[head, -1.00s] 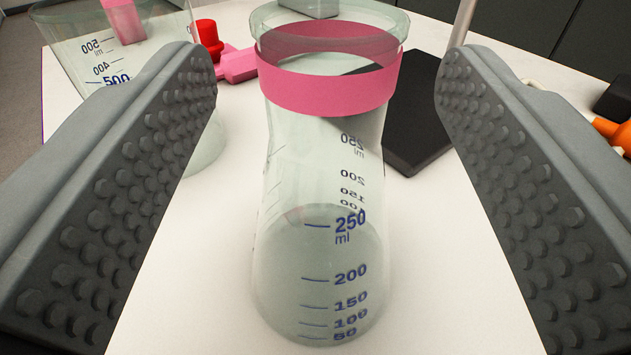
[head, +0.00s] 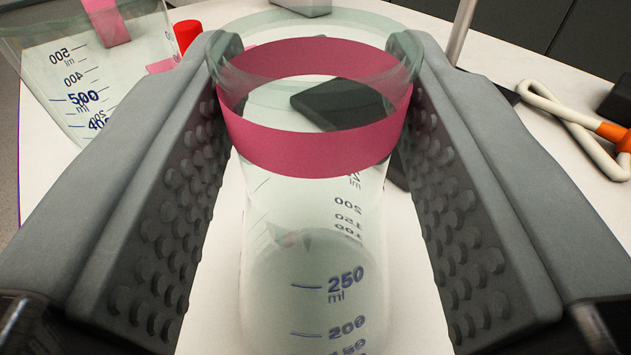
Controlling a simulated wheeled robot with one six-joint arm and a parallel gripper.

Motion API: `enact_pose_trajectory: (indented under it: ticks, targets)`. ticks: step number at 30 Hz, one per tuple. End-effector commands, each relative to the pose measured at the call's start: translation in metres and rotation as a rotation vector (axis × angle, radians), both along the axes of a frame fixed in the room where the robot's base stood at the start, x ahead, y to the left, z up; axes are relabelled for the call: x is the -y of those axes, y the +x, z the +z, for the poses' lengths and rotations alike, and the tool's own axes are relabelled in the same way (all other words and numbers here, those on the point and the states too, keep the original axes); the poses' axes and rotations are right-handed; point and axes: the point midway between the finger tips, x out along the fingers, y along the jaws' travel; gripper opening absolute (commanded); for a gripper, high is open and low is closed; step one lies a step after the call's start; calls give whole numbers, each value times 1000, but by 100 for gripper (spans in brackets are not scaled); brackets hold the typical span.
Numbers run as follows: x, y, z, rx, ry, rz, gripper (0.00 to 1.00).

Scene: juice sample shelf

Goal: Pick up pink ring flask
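The pink ring flask (head: 315,285) is a clear glass flask with blue volume marks and a pink band around its neck. It stands upright on the white table, between the two fingers of my gripper (head: 315,110). The textured finger pads lie at both sides of the neck, at the height of the pink ring. They appear to touch the ring or rim on both sides. The flask's base is cut off by the bottom of the picture.
A larger glass beaker (head: 60,75) with marks up to 500 stands at the left. A red item (head: 187,36) is behind the left finger. A dark flat plate (head: 345,103) lies behind the flask. A cream cable with an orange part (head: 612,131) lies at the right.

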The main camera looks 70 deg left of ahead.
Motion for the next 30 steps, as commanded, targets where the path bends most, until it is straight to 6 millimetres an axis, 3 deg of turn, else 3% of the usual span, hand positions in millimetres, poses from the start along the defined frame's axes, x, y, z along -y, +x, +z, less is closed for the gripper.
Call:
enact_pose_trajectory:
  ticks: [11,30]
  targets:
    - [0,0,12,1,0,0,0]
    - [0,0,69,2,0,1,0]
